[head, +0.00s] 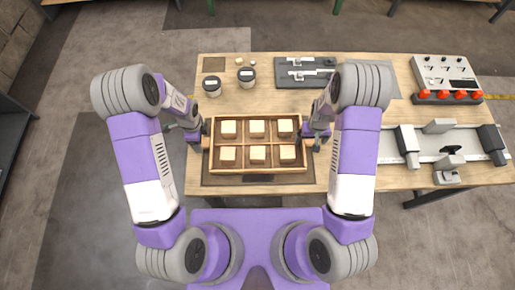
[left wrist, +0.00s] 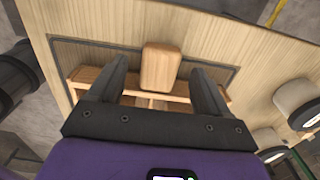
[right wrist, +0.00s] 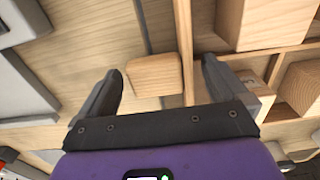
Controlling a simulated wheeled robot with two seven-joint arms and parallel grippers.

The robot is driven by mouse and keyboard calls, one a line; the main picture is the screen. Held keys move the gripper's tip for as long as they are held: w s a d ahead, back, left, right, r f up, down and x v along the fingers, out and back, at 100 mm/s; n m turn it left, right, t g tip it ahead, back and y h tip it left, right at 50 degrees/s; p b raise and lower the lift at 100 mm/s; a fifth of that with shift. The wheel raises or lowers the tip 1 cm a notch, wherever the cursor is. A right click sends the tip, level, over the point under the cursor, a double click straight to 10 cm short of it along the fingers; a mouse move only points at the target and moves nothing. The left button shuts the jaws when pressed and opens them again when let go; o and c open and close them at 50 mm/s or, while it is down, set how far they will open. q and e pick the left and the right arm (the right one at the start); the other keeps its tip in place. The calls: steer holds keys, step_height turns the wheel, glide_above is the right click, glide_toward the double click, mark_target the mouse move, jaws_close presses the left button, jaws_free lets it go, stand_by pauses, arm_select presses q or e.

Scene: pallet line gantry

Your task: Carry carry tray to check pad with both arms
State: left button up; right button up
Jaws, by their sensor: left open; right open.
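The carry tray (head: 256,171) is a wooden box with several compartments, each holding a wooden block. It lies flat on the table inside a dark outlined area. My left gripper (head: 204,130) is open at the tray's left end; in the left wrist view a wooden handle (left wrist: 162,66) sits between its spread fingers. My right gripper (head: 310,133) is open at the right end; in the right wrist view the other handle (right wrist: 155,75) lies between its fingers, with gaps beside it. A grey flat patch (head: 388,82) shows partly behind my right arm; I cannot tell if it is the check pad.
The wooden table (head: 235,100) also holds two lidded jars (head: 212,88) (head: 247,78) behind the tray and a dark tool plate (head: 300,84). At the right are a control box with red knobs (head: 447,80) and a vise-like rail (head: 430,146).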

steer(key=shift+r, duration=0.15)
arm_select(q)
step_height(320, 180, up, 9)
arm_select(e)
step_height(320, 180, up, 12)
stand_by(0.4)
arm_select(q)
steer(key=shift+r, duration=0.1)
stand_by(0.4)
